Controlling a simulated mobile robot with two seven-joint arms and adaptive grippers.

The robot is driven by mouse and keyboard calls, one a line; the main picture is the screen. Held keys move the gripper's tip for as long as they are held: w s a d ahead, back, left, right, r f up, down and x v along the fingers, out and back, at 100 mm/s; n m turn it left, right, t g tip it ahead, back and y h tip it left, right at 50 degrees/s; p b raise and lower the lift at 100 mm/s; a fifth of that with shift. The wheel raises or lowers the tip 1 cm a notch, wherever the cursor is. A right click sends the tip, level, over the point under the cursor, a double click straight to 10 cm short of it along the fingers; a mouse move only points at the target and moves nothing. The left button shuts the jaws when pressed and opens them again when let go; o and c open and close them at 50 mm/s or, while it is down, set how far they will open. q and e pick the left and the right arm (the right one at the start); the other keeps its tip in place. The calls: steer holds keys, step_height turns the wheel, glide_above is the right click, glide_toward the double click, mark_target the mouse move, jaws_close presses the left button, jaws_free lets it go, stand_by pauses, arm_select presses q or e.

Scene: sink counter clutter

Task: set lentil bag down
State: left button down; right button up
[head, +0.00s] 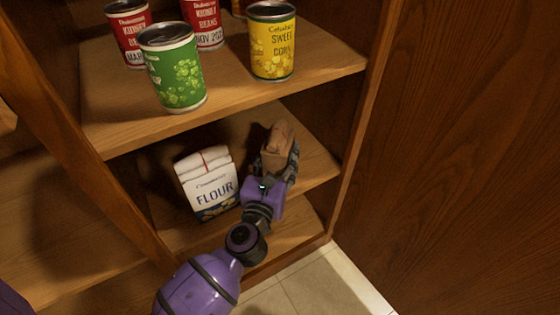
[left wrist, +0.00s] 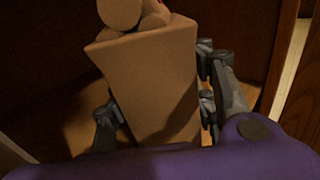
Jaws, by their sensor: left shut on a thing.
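The lentil bag (head: 276,146) is a tan-brown paper bag with a bunched top. My left gripper (head: 279,165) is shut on it, inside the lower shelf compartment, right of the flour bag. In the left wrist view the lentil bag (left wrist: 150,75) fills the middle, with the fingers of my left gripper (left wrist: 160,120) on either side of it. The bag's lower part is hidden behind the gripper in the head view, so I cannot tell whether it touches the shelf (head: 315,168). My right gripper is not in view.
A white flour bag (head: 208,185) stands just left of my left gripper. The upper shelf (head: 225,105) holds a green can (head: 173,68), a yellow sweet corn can (head: 272,42) and red kidney bean cans (head: 130,32). A wooden upright (head: 358,110) bounds the compartment on the right.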

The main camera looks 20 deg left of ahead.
arm_select(q)
steer(key=shift+f, duration=0.3)
steer(key=c, duration=1.1)
jaws_free()
steer(key=shift+r, duration=0.1)
steer(key=shift+s+r, duration=0.1)
steer(key=shift+s, duration=0.05)
steer(key=shift+s+d, duration=0.25)
steer(key=shift+s, duration=1.7)
steer(key=shift+s+d, duration=0.25)
steer(key=shift+s, duration=1.65)
steer(key=shift+s+d, duration=0.25)
steer(key=shift+s, duration=1.7)
